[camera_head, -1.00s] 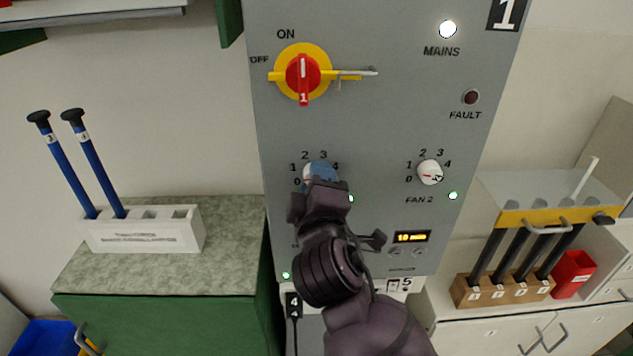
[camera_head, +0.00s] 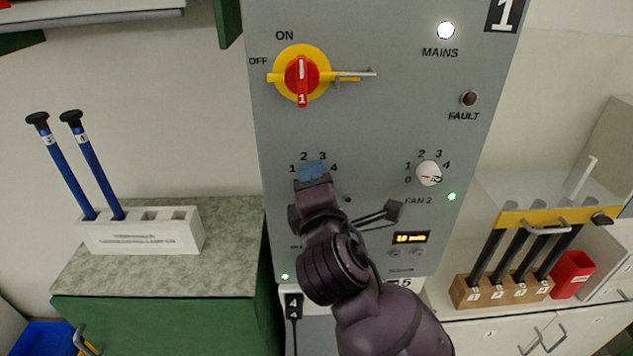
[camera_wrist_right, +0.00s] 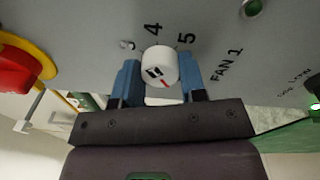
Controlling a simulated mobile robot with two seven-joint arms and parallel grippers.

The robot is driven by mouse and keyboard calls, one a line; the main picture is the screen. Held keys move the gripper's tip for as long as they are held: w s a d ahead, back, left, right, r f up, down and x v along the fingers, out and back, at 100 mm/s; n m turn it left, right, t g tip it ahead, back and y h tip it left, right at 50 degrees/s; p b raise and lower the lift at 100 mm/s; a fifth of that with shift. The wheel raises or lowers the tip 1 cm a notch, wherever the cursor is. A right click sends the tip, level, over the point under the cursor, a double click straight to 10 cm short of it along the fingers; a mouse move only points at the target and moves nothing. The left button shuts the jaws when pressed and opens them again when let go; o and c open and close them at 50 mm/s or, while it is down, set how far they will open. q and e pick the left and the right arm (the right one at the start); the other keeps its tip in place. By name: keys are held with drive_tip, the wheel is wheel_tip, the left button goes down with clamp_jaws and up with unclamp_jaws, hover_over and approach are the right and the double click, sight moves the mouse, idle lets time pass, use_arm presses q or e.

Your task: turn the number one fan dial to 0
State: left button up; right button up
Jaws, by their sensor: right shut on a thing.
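The fan 1 dial (camera_wrist_right: 160,62) is a round white knob with a red mark, seen in the right wrist view below the printed 4 and 5 and left of the FAN 1 label. The blue fingers of my right gripper (camera_wrist_right: 163,85) stand on both sides of it and are shut on it. The red mark points down toward the gripper body; the number it meets is hidden. In the head view my right gripper (camera_head: 313,172) covers the dial, with 1, 2, 3 and 4 showing around it. My left gripper is not in view.
The fan 2 dial (camera_head: 429,173) is to the right on the grey panel (camera_head: 390,110). A red-and-yellow main switch (camera_head: 302,74) is above. A lit display (camera_head: 411,238) is below right. A white rack (camera_head: 145,232) with two blue rods stands left.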

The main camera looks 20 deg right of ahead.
drive_tip(key=shift+f, duration=0.1)
idle(0.3)
drive_tip(key=o, duration=0.9)
